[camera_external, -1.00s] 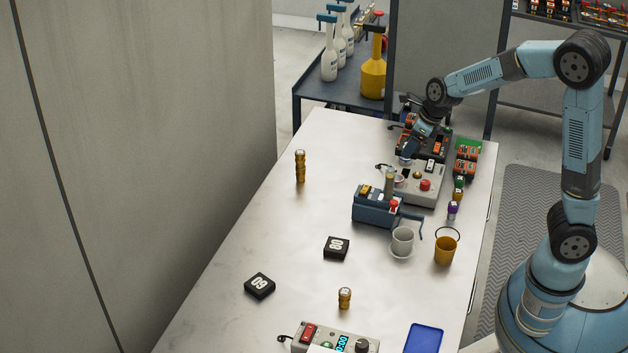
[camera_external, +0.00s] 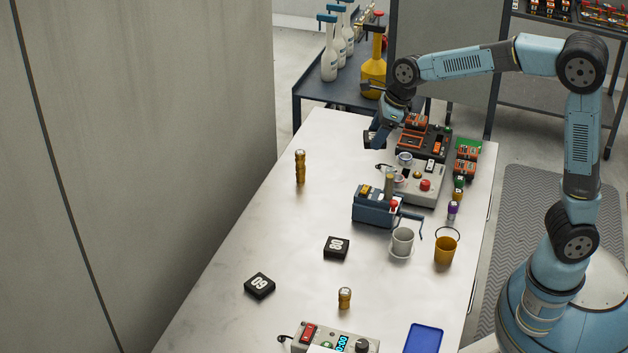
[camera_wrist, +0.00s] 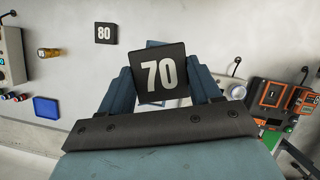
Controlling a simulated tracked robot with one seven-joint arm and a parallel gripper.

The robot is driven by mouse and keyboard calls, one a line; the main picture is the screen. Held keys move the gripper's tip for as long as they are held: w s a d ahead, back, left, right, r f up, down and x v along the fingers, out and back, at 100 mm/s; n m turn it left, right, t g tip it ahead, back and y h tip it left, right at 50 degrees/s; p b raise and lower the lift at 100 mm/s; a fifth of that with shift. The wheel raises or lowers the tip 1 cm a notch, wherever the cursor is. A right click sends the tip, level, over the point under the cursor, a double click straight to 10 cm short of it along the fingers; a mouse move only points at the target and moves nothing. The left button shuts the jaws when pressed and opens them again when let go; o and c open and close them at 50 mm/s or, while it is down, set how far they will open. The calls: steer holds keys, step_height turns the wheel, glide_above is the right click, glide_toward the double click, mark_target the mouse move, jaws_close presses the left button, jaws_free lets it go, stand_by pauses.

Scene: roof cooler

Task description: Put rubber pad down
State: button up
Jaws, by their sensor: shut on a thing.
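My gripper (camera_external: 379,142) is shut on a black square rubber pad marked 70 (camera_wrist: 162,72). In the wrist view the pad sits between the two blue fingers. In the external view the pad (camera_external: 370,139) shows as a small dark shape at the fingertips, above the far end of the white table. Two other black pads lie on the table: one marked 80 (camera_external: 337,248) near the middle, also in the wrist view (camera_wrist: 105,33), and one marked 60 (camera_external: 260,286) towards the front left.
A brass cylinder (camera_external: 300,167) stands at the left. A white cup (camera_external: 402,240) and an amber cup (camera_external: 446,247) stand nearby. The table's left-middle is largely clear.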

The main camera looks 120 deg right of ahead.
steer(key=w+a+n+y, duration=0.1)
steer(key=w+a+n, duration=0.3)
steer(key=w, duration=0.5)
steer(key=w+a+n+y, duration=0.1)
steer(key=w+a, duration=0.5)
steer(key=w, duration=0.3)
glide_above(277, 254)
steer(key=s, duration=0.2)
steer(key=shift+t, duration=0.3)
step_height(277, 254, down, 21)
steer(key=shift+w+a+f, duration=0.1)
steer(key=shift+a, duration=0.05)
steer(key=shift+w+f, duration=0.2)
steer(key=shift+f, duration=1.55)
steer(key=o, duration=1.1)
steer(key=shift+f, duration=0.1)
